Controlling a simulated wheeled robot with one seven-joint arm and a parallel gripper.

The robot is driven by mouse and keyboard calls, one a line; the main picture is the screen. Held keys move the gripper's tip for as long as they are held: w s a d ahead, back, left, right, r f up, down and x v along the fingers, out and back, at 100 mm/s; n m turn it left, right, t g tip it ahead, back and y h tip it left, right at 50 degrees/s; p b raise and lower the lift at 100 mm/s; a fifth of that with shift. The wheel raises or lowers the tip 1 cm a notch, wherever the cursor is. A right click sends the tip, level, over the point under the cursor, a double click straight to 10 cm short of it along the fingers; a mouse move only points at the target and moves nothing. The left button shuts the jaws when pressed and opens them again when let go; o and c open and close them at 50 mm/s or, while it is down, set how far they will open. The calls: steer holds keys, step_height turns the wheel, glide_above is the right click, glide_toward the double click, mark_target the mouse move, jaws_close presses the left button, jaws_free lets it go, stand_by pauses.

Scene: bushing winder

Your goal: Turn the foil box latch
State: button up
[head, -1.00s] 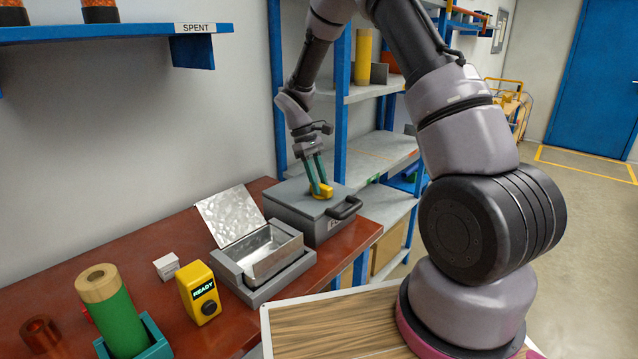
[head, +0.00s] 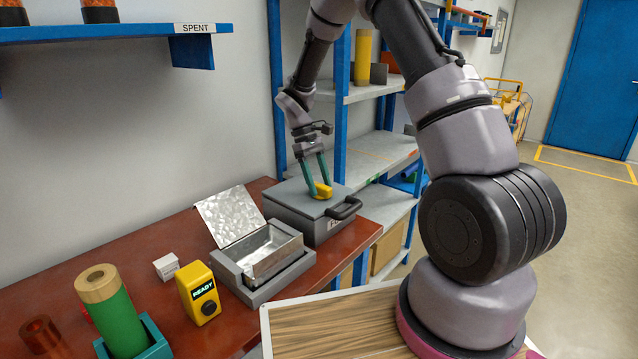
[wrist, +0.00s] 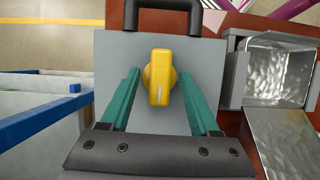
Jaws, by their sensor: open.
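The foil box (head: 290,208) is a grey closed box with a black handle (head: 345,207), standing at the far right end of the red-brown bench. Its latch (head: 323,191) is a yellow knob on the lid, and in the wrist view the yellow latch (wrist: 159,78) lies lengthwise, pointing toward the wrist. My gripper (head: 316,180) is over the lid at the latch. In the wrist view the teal fingers of my gripper (wrist: 162,85) are open, one on each side of the latch, with gaps between. Contact with the lid cannot be told.
An open metal tray with raised lid (head: 268,250) stands beside the box. A yellow READY device (head: 198,292), a white block (head: 167,266) and a green cylinder (head: 118,322) in a teal holder are nearer. A blue shelf rack (head: 375,150) stands behind the box.

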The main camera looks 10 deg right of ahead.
steer(key=v, duration=1)
steer(key=shift+w+r, duration=0.15)
steer(key=shift+r, duration=0.2)
steer(key=shift+a, duration=0.1)
steer(key=s+d+r+m+t+y, duration=0.4)
steer(key=s+r, duration=0.6)
steer(key=r, duration=0.5)
steer(key=s+d+r+m+t, duration=0.2)
steer(key=s+r+m+t, duration=0.1)
steer(key=s, duration=0.5)
steer(key=s+d+r+m+t, duration=0.2)
steer(key=s+m+t, duration=0.1)
steer(key=s, duration=0.5)
steer(key=shift+d+r+m+t+y, duration=0.3)
steer(key=shift+r+m+t, duration=0.1)
steer(key=shift+m, duration=0.2)
